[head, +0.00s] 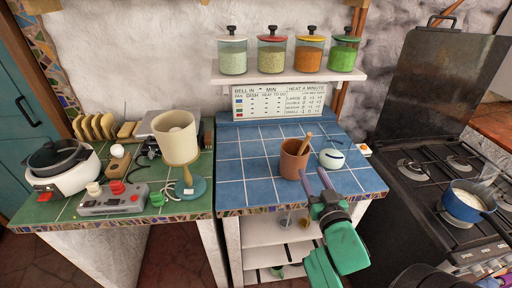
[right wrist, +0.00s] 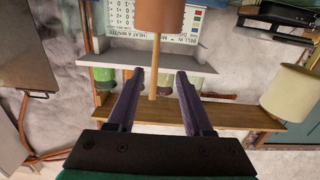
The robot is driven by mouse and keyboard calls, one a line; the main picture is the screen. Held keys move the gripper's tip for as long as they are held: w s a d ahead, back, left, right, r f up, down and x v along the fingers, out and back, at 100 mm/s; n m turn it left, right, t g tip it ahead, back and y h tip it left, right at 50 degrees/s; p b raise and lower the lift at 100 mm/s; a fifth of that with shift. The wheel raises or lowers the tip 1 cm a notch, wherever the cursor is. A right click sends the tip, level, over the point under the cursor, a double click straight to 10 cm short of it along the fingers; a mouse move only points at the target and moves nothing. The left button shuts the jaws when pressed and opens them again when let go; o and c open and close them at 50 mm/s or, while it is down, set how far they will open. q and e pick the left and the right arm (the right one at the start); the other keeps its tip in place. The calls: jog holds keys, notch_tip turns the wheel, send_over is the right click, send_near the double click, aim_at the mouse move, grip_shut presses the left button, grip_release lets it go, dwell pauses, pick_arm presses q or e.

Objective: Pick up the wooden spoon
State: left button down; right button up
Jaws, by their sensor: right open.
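The wooden spoon (head: 304,145) stands tilted in a terracotta pot (head: 292,162) on the blue-tiled counter; only its handle shows above the rim. My right gripper (head: 313,171) is open and empty, in front and right of the pot. In the right wrist view, which looks upside down, the pot (right wrist: 160,14) is at the top and the spoon handle (right wrist: 155,66) hangs down from it. The handle appears between the two purple fingers (right wrist: 159,76) there, with a gap on both sides; its depth is hard to tell. My left gripper is not in view.
A small white round pot (head: 331,158) stands close right of the terracotta pot. A lamp (head: 177,140) and appliances are on the green counter at left. A shelf (head: 290,75) with several jars is above. A stove (head: 450,185) is at right. The blue counter's left half is clear.

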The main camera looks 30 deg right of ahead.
aim_at(300, 154)
jog(key=p+x, duration=0.1)
jog(key=x, duration=0.3)
jog(key=r+p+x, duration=0.1)
jog(key=p+x, duration=0.1)
jog(key=x, duration=0.3)
jog(key=r+p+x, duration=0.1)
jog(key=p+x, duration=0.1)
jog(key=x, duration=0.2)
jog(key=shift+w+d+r, duration=0.1)
jog(key=shift+d, duration=0.3)
jog(key=shift+w+d+f, duration=0.2)
jog(key=shift+w+f, duration=0.05)
jog(key=shift+w, duration=0.1)
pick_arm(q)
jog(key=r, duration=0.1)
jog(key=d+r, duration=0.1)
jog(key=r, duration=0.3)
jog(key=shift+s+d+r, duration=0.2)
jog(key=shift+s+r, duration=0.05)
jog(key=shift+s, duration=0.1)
pick_arm(e)
jog(key=shift+a, duration=0.1)
grip_shut()
